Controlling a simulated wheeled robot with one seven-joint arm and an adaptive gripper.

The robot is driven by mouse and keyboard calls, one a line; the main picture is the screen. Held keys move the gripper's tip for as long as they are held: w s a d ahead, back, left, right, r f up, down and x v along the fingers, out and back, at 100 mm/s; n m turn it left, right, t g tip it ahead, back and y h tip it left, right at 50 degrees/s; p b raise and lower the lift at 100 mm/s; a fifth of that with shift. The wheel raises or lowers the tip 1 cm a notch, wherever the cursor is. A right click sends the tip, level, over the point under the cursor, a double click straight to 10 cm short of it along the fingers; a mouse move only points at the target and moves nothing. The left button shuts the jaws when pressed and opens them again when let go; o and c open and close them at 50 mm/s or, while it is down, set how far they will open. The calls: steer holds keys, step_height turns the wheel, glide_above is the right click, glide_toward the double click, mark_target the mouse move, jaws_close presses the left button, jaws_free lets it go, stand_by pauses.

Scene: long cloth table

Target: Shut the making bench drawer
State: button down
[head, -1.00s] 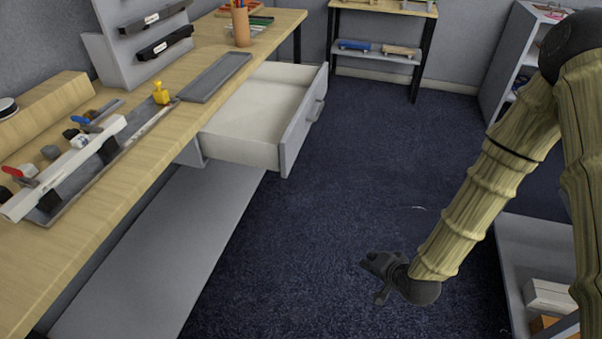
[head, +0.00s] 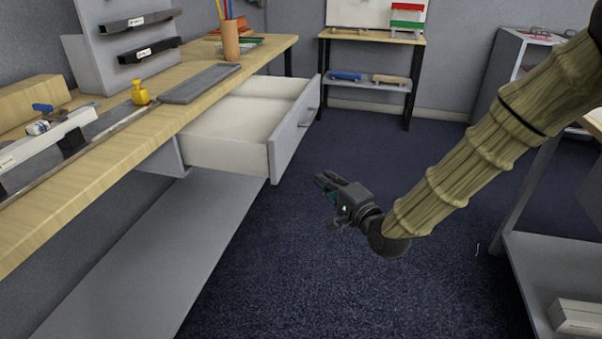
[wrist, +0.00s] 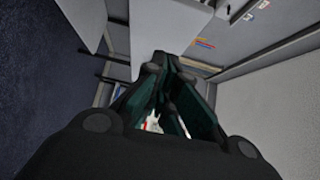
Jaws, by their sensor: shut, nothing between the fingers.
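The making bench drawer (head: 293,142) is pulled out from under the wooden bench top (head: 150,125), in the head view. It is a grey-fronted box with a pale, empty-looking inside and a handle (head: 308,117) on its front. My gripper (head: 322,182) is in front of the drawer, to its right and a little lower in the picture, apart from it. In the wrist view my gripper's dark fingers (wrist: 165,62) are together with nothing held. A pale grey panel, perhaps the drawer front (wrist: 160,28), shows beyond the fingertips.
A grey tray (head: 200,83), a yellow piece (head: 140,93) and a pencil cup (head: 230,42) stand on the bench. A grey low shelf (head: 150,265) runs beneath it. Another shelf unit (head: 560,270) stands at right. Blue carpet between is clear.

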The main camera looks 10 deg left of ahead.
steer(key=b, duration=0.1)
glide_toward(283, 151)
steer(key=w, duration=0.4)
steer(key=shift+s+a+b, duration=0.2)
steer(key=shift+a+b, duration=0.35)
steer(key=shift+a, duration=1)
